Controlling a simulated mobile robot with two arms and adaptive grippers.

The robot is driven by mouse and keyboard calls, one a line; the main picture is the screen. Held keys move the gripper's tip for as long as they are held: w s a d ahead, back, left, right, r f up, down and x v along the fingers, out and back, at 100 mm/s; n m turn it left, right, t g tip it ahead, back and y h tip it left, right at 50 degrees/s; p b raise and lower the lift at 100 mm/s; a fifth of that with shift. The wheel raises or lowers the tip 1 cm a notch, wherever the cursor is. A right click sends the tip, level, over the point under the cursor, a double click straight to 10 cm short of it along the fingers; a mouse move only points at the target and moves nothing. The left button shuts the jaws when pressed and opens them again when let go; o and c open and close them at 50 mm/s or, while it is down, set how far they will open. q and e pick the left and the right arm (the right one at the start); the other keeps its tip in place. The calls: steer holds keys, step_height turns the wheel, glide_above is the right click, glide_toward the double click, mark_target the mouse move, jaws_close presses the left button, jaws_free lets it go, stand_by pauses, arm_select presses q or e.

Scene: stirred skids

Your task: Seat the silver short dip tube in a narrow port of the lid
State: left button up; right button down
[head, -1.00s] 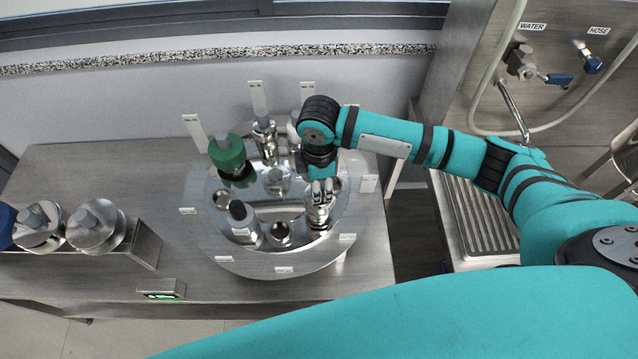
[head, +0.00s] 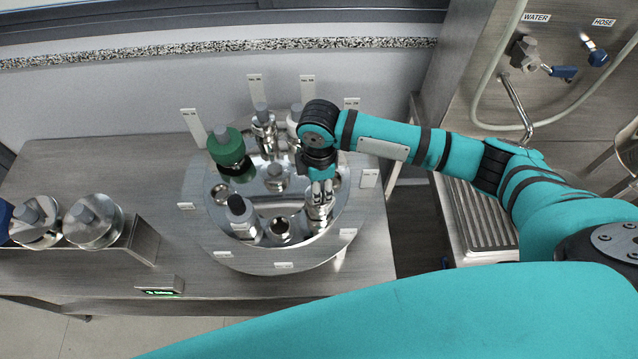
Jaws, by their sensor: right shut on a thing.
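The round steel lid (head: 235,258) stands on the bench with several ports around its top. My right gripper (head: 320,190) is over the right side of the lid, pointing down. It is shut on the silver short dip tube (head: 319,212), which stands about upright at a port on the lid's right front. The tube's lower end is hidden, so I cannot tell how deep it sits. An empty-looking port (head: 281,228) is just left of it. My left gripper is not in view.
On the lid stand a green-capped fitting (head: 227,146), a black-topped silver fitting (head: 242,215) and a silver fitting (head: 263,128) at the back. Silver parts (head: 93,222) sit on a rack at the left. A sink drainer (head: 478,220) is at the right.

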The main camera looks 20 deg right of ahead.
steer(key=shift+f, duration=0.15)
stand_by(0.5)
steer(key=c, duration=0.8)
jaws_free()
steer(key=shift+c, duration=0.2)
step_height(320, 180, up, 12)
